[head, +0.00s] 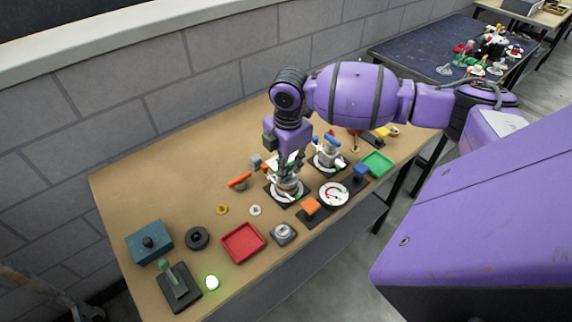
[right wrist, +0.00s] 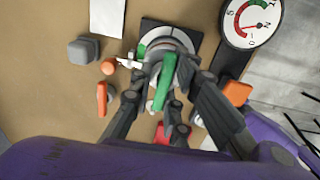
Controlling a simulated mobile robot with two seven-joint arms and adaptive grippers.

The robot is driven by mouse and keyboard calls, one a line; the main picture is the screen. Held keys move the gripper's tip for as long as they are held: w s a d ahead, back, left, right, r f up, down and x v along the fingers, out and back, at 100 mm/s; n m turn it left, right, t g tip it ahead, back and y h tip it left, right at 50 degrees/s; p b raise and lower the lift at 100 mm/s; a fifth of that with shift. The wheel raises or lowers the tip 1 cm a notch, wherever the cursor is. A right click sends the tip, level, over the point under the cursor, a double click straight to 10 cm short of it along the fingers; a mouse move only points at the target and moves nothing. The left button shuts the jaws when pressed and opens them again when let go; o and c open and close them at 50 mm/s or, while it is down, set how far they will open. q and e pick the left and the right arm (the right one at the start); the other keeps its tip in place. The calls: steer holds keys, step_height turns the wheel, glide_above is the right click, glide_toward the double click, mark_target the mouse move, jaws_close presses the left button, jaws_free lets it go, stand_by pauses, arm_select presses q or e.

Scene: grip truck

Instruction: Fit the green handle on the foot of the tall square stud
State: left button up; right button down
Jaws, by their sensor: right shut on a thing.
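My right gripper (head: 289,170) points down over a round metal fitting on a dark square plate (head: 274,196), near the middle of the bench. It is shut on the green handle (right wrist: 167,82), a long green bar between the fingers in the right wrist view. The fitting's pale round body (right wrist: 166,42) shows just beyond the fingers there. The tall square stud cannot be made out; the fingers and handle cover that area. Whether the handle touches the stud cannot be told. My left gripper is not in view.
A dial gauge (head: 334,194) and an orange-topped block (head: 312,207) stand close on the right. A blue-handled valve (head: 328,157) is behind. A red tray (head: 243,243) is in front, a green tray (head: 377,163) right.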

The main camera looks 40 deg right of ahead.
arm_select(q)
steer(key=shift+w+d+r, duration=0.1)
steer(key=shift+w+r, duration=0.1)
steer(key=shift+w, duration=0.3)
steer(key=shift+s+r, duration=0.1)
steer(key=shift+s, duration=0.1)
arm_select(e)
steer(key=shift+f, duration=0.2)
steer(key=c, duration=1.6)
jaws_free()
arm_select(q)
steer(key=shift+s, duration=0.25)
arm_select(e)
steer(key=shift+o, duration=0.2)
